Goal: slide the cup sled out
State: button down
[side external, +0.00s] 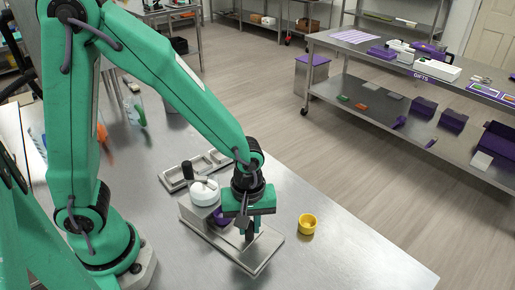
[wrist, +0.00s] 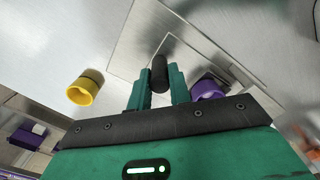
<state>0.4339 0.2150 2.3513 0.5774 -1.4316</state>
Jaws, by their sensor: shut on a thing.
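The depositor (side external: 204,191) has a white round hopper with a dark crank and stands on a flat metal base plate (side external: 258,262). My gripper (side external: 248,234) points down over the plate, in front of the hopper. In the wrist view my gripper (wrist: 159,88) is shut on a black upright handle (wrist: 159,72), which I take to be the cup sled's handle. A purple cup (wrist: 207,89) is just right of the fingers there; it also shows beside the hopper in the side view (side external: 218,216). The sled's body is mostly hidden by my gripper.
A yellow cup (side external: 307,224) stands on the metal table right of the plate, also in the wrist view (wrist: 84,88). A metal mould tray (side external: 178,178) lies behind the depositor. The table's right edge is beyond the yellow cup. The table in front of the cup is clear.

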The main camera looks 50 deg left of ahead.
jog(key=shift+w+d, duration=0.2)
jog(key=shift+d, duration=0.7)
jog(key=shift+w+d, duration=0.25)
jog(key=shift+d, duration=0.65)
jog(key=shift+w+d, duration=0.2)
jog(key=shift+d, duration=0.7)
jog(key=c, duration=1.3)
grip_release()
jog(key=shift+r, duration=3.95)
jog(key=shift+a, duration=0.15)
jog(key=s+a+r+m+t, duration=0.2)
jog(key=a+r+m, duration=0.1)
jog(key=a, duration=0.3)
jog(key=s+a+r+m+t, duration=0.1)
jog(key=s+a+r+m, duration=0.1)
jog(key=a+r+m, duration=0.2)
jog(key=s+a+r+m+t, duration=0.2)
jog(key=s+a+r+m, duration=0.1)
jog(key=a, duration=0.5)
notch_tip(320, 180, up, 2)
jog(key=shift+r+m+t, duration=0.2)
jog(key=shift+m+t, duration=0.1)
jog(key=shift+m, duration=0.4)
